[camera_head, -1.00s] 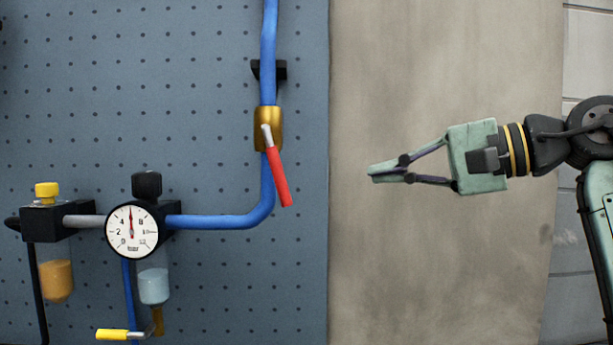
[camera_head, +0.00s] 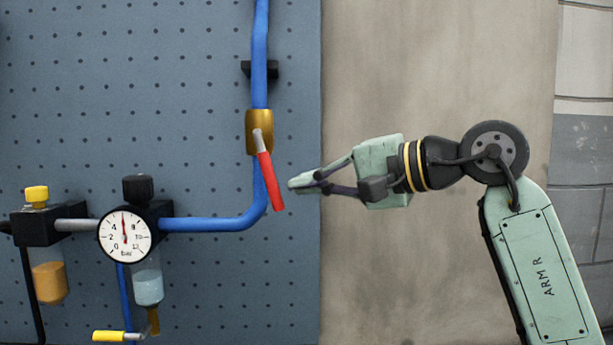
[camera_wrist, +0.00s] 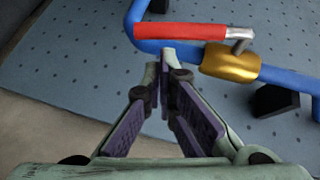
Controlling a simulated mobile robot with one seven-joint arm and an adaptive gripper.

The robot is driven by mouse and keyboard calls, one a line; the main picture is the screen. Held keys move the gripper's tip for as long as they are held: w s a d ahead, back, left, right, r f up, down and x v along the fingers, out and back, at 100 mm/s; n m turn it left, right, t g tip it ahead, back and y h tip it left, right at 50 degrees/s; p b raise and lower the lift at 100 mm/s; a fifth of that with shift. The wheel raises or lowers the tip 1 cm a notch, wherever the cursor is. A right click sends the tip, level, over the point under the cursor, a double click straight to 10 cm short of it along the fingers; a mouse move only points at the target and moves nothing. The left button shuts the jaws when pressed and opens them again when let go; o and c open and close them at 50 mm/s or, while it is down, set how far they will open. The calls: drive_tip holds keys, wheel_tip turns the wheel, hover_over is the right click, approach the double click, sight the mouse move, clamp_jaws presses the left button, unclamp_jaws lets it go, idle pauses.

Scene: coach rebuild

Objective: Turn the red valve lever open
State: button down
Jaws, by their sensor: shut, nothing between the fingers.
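The red valve lever (camera_head: 269,179) hangs from a brass valve (camera_head: 259,133) on a blue pipe, slanting down and slightly right. In the wrist view the red lever (camera_wrist: 180,31) lies across the top, with the brass valve (camera_wrist: 231,64) to its right. My gripper (camera_head: 297,184) is just right of the lever's lower end in the head view, pointing left, with a gap between. Its fingertips (camera_wrist: 159,65) are together, with nothing between them, and appear just below the lever in the wrist view.
A round pressure gauge (camera_head: 124,235) and a yellow-knobbed unit (camera_head: 37,196) sit lower left. A yellow-handled lever (camera_head: 109,336) is below the gauge. A black pipe clamp (camera_head: 260,69) is above the valve.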

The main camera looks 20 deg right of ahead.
drive_tip(key=shift+a+f, duration=0.1)
drive_tip(key=shift+a, duration=0.25)
drive_tip(key=shift+f, duration=0.1)
drive_tip(key=a+b, duration=0.1)
drive_tip(key=b, duration=0.1)
drive_tip(key=f+m+t+y+b, duration=0.1)
drive_tip(key=b, duration=0.2)
drive_tip(key=a+t+y+b, duration=0.1)
drive_tip(key=b, duration=0.1)
drive_tip(key=shift+w+a+f+m, duration=0.2)
drive_tip(key=shift+a+f+m, duration=0.05)
drive_tip(key=shift+a+m, duration=0.05)
drive_tip(key=v, duration=1.2)
